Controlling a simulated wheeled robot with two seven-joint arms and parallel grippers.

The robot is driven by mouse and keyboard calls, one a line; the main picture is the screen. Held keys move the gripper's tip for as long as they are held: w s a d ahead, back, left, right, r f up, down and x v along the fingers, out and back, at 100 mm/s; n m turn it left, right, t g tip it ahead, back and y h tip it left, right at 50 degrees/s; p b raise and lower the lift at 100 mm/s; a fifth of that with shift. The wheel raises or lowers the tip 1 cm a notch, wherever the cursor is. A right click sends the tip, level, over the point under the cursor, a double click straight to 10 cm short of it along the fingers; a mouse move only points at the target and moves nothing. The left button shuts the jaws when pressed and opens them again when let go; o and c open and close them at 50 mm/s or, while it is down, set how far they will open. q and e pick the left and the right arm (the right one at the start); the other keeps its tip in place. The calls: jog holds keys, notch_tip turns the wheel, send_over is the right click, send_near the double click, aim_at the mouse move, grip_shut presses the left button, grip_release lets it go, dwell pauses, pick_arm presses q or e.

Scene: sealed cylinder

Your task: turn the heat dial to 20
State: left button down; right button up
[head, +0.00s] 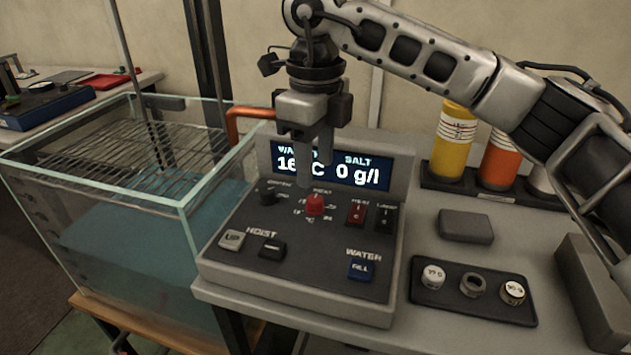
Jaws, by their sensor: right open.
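The heat dial is a red knob (315,204) on the dark face of the control panel (300,275). Small numbers ring it, too blurred to read. The display (335,166) above it shows water at 16-something °C, partly hidden by the gripper, and salt at 0 g/l. My right gripper (316,178) points down over the panel, just above the red dial. It is open, with its fingers around or just above the knob's top; I cannot tell whether they touch it. My left gripper is not in view.
A glass water tank (185,205) with a wire rack stands left of the panel. A black knob (268,194), switches and hoist and water buttons (361,270) surround the dial. Yellow and orange cylinders (453,140) and a tray of small round pieces (465,310) are at right.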

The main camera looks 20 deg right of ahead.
aim_at(316, 199)
notch_tip(316, 199, up, 10)
jog(key=p, duration=0.1)
jog(key=shift+f, duration=0.1)
dwell(0.4)
